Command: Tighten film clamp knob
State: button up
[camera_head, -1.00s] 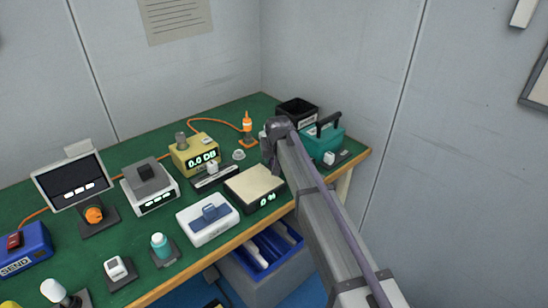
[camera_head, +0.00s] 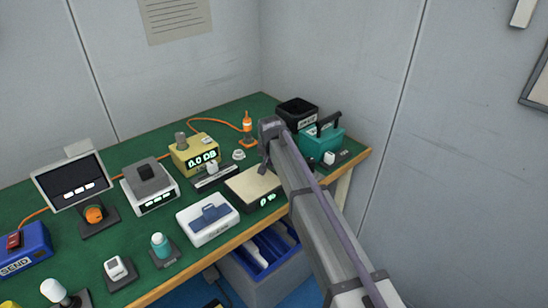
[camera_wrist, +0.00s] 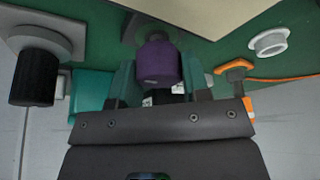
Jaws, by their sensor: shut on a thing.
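A purple knob (camera_wrist: 158,62) stands between the two green fingers of my gripper (camera_wrist: 159,76) in the wrist view. The gripper is shut on it. In the head view my gripper (camera_head: 265,167) points down at the table just beyond the cream-topped box (camera_head: 250,180). My arm hides the knob there. I cannot read any label that names it as the film clamp knob.
A black knob on a grey plate (camera_wrist: 35,75) stands beside the grip in the wrist view. A white ring (camera_wrist: 269,42) and an orange part with a cable (camera_wrist: 235,67) lie on the other side. A teal case (camera_head: 325,138) and a black bin (camera_head: 297,112) stand close to my arm.

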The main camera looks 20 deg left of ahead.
jog(key=shift+w, duration=0.1)
jog(key=o, duration=0.7)
jog(key=shift+c, duration=0.2)
jog(key=p+v, duration=1)
jog(key=shift+s+r, duration=0.25)
jog(key=shift+r, duration=0.15)
jog(key=s+d+g, duration=0.1)
jog(key=s+d, duration=0.7)
jog(key=d, duration=0.7)
jog(key=s+d+m+g, duration=0.1)
jog(key=s+d+g, duration=0.1)
jog(key=s+d, duration=0.6)
jog(key=s+d+f+m+g, duration=0.1)
jog(key=s+d, duration=0.7)
jog(key=d, duration=1.3)
jog(key=shift+d+h, duration=0.4)
